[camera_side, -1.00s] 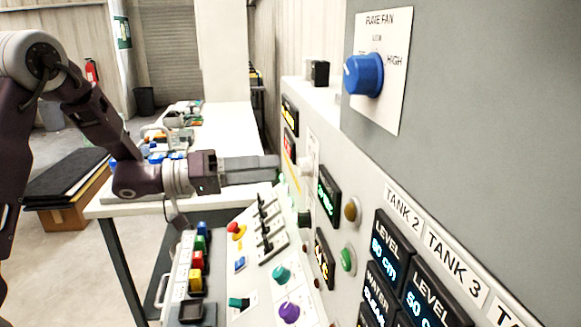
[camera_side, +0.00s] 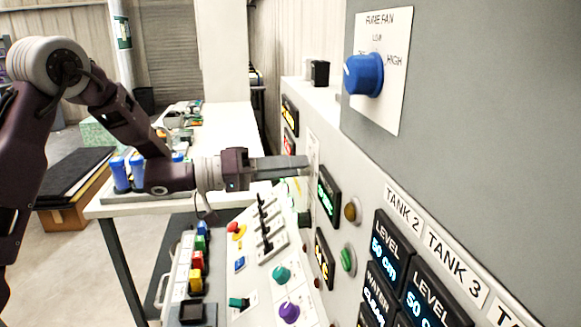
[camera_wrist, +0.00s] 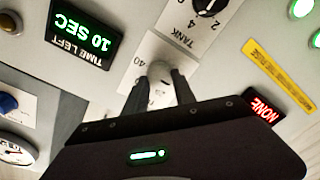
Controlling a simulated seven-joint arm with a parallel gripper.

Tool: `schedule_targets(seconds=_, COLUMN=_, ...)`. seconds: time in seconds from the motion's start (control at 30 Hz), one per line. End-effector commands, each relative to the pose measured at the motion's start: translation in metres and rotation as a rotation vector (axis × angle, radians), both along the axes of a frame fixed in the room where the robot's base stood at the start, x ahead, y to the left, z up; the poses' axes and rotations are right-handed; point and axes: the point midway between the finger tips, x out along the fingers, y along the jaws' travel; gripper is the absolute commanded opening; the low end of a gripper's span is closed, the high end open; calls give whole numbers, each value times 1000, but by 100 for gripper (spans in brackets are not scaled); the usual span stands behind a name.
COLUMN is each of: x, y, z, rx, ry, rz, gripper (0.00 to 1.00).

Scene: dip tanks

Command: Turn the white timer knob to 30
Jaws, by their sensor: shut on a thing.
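The white timer knob (camera_wrist: 158,84) sits on a white plate (camera_wrist: 145,60) on the grey panel in the wrist view. A number 40 is printed beside it; the rest of its scale is mostly hidden, and I cannot read its pointer. My gripper (camera_wrist: 158,88) is shut on the knob, one finger on each side. In the side view my gripper (camera_side: 304,163) reaches level to the panel and hides the knob. A display (camera_wrist: 84,33) reading "TIME LEFT 10 SEC" is at the upper left of the wrist view.
A black TANK knob (camera_wrist: 208,5) is just above the plate. A red NONE display (camera_wrist: 264,112) lies to the right. Below my gripper in the side view are sliders (camera_side: 266,222), a teal knob (camera_side: 281,274) and a purple knob (camera_side: 289,312).

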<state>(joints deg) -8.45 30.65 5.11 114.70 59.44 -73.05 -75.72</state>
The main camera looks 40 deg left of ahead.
Motion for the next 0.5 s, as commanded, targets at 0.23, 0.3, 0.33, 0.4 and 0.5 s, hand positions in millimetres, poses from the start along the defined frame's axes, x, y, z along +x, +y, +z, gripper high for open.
schedule_targets(seconds=0.23, x=0, y=0, z=0, rx=43, ry=-45, rz=-1, gripper=0)
schedule_targets(seconds=0.3, x=0, y=0, z=0, rx=72, ry=-73, rz=-1, gripper=0)
schedule_targets(seconds=0.33, x=0, y=0, z=0, rx=85, ry=-86, rz=0, gripper=0)
schedule_targets(seconds=0.4, x=0, y=0, z=0, rx=123, ry=-124, rz=1, gripper=0)
schedule_targets(seconds=0.5, x=-1, y=0, z=0, rx=185, ry=-187, rz=-1, gripper=0)
